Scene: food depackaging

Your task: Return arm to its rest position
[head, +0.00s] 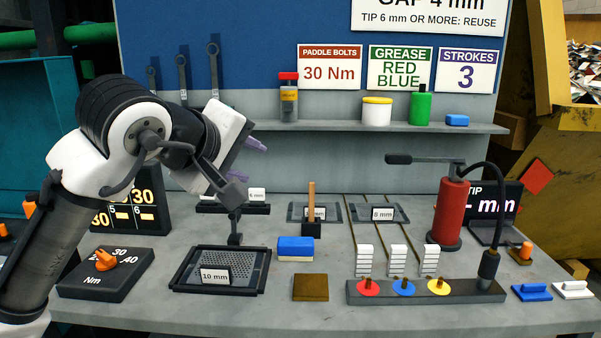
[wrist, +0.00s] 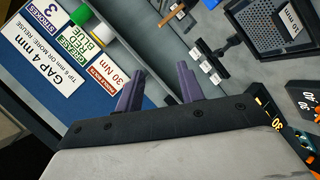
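My gripper (head: 247,160) is in the left half of the head view, raised above the workbench and turned to the right. Its two purple fingers are apart with nothing between them. In the wrist view the gripper (wrist: 158,86) also shows open and empty, with the bench and wall signs tilted behind it. My arm comes up from the lower left, bends at a high elbow and ends in front of the back panel. It hides part of the bench and shelf behind it.
The grey bench (head: 190,318) holds a perforated tray (head: 238,284), a blue block (head: 296,247), a torque dial (head: 104,270) and a red pump cylinder (head: 451,212). A shelf (head: 340,128) with containers runs behind. The air right of my gripper is clear.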

